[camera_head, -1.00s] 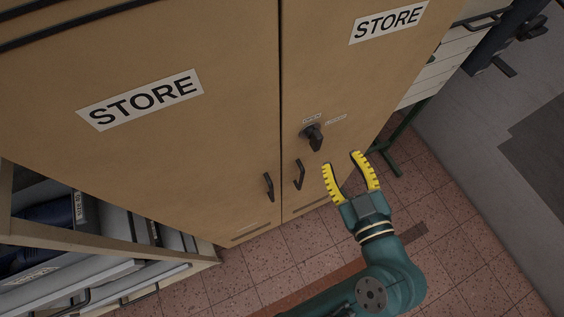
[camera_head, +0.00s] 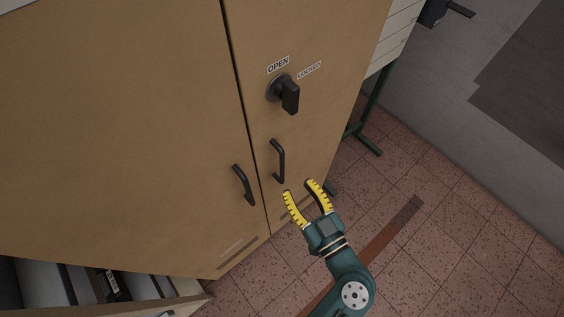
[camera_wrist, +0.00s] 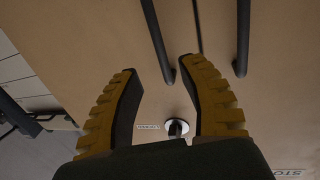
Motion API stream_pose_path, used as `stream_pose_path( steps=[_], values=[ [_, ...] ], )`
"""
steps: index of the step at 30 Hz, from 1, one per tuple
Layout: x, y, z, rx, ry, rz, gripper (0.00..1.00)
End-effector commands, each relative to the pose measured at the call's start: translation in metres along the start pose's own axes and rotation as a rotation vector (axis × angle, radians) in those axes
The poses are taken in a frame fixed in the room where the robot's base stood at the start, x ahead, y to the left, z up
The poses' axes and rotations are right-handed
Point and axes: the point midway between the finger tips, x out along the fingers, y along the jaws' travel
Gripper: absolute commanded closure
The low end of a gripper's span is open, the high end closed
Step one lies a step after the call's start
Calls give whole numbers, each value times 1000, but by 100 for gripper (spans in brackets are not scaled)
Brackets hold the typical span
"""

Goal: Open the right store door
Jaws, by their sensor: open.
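The right store door (camera_head: 315,40) is tan and flat against the cabinet front, beside the left door (camera_head: 120,130). It carries a black bar handle (camera_head: 278,160), with a black lock knob (camera_head: 287,92) above it between OPEN and LOCKED labels. I cannot tell which label the knob points to. My gripper (camera_head: 299,188) is open and empty, its yellow fingers just below and right of that handle, apart from it in the picture. In the wrist view the right door's handle (camera_wrist: 158,42) shows beyond the gap between the fingers, and the knob (camera_wrist: 177,128) shows between them.
The left door's handle (camera_head: 243,185) is close beside the right one. A green-legged stand (camera_head: 366,125) with white drawers is to the right of the cabinet. An open shelf unit (camera_head: 110,285) is at lower left. The tiled floor (camera_head: 440,240) at right is clear.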

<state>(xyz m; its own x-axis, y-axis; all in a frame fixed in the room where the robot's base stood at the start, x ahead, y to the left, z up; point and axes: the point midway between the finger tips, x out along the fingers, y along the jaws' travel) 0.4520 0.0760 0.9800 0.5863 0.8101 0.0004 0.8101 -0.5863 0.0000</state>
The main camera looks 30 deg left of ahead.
Motion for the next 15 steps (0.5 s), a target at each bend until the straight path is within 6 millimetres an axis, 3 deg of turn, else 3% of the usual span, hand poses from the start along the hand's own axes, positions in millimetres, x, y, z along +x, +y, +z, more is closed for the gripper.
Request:
stream_pose_path(
  steps=[7, 15],
  values=[
    [59, -1, 0, 0, 0, -5, 59],
    [84, 0, 0, 0, 0, 0, 59]
  ],
)
